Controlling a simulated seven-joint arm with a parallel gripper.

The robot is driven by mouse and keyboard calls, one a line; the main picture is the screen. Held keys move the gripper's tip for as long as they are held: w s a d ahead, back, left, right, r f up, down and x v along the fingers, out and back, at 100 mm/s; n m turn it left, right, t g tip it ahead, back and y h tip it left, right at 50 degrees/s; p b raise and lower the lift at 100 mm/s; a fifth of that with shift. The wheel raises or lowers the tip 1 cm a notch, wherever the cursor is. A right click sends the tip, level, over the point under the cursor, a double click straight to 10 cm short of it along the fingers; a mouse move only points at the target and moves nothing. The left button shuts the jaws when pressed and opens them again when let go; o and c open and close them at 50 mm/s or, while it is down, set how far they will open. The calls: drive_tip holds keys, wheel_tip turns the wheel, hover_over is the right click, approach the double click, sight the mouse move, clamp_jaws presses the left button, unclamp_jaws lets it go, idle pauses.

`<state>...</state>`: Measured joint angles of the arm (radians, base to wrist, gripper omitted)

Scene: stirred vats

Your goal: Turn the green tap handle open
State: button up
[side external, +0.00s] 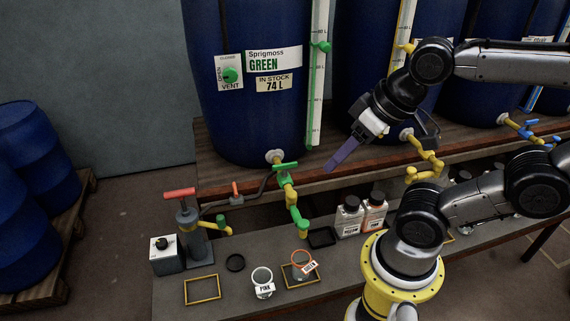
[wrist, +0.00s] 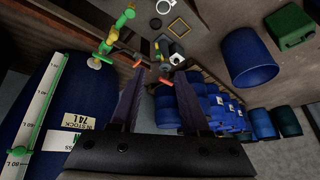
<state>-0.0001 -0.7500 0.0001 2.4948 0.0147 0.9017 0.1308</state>
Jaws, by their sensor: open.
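The green tap handle (side external: 286,166) is a short crossbar on top of the yellow and green tap (side external: 291,195), which comes out of the front of the blue Sprigmoss GREEN vat (side external: 245,110). In the wrist view the green handle (wrist: 130,11) shows at the upper left, beyond my fingertips. My gripper (side external: 335,162) has purple fingers and is to the right of the handle, apart from it. In the wrist view my gripper (wrist: 160,85) has its two fingers spread with nothing between them. No part of the handle seems hidden in the side view.
A pump with a red handle (side external: 180,194) stands left of the tap. A cup labelled PINK (side external: 263,278) and another cup (side external: 301,266) stand on the lower bench. Two bottles (side external: 348,218) stand right of the tap.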

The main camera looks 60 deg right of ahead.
drive_tip(key=w+d+r+m+y, duration=0.1)
drive_tip(key=w+r+m, duration=0.1)
drive_tip(key=w+m, duration=0.5)
drive_tip(key=w+d+r+m+y, duration=0.1)
drive_tip(key=w+d+r+m, duration=0.1)
drive_tip(key=w+m, duration=0.5)
drive_tip(key=m+g, duration=0.2)
drive_tip(key=m, duration=0.7)
hover_over(285, 164)
drive_tip(key=a, duration=0.4)
wheel_tip(285, 164, down, 11)
drive_tip(key=s+d+f+m+y, duration=0.15)
drive_tip(key=s+d+f, duration=0.25)
drive_tip(key=d+f, duration=0.4)
drive_tip(key=shift+m, duration=0.45)
drive_tip(key=x, duration=1.4)
drive_tip(key=shift+d, duration=0.2)
clamp_jaws()
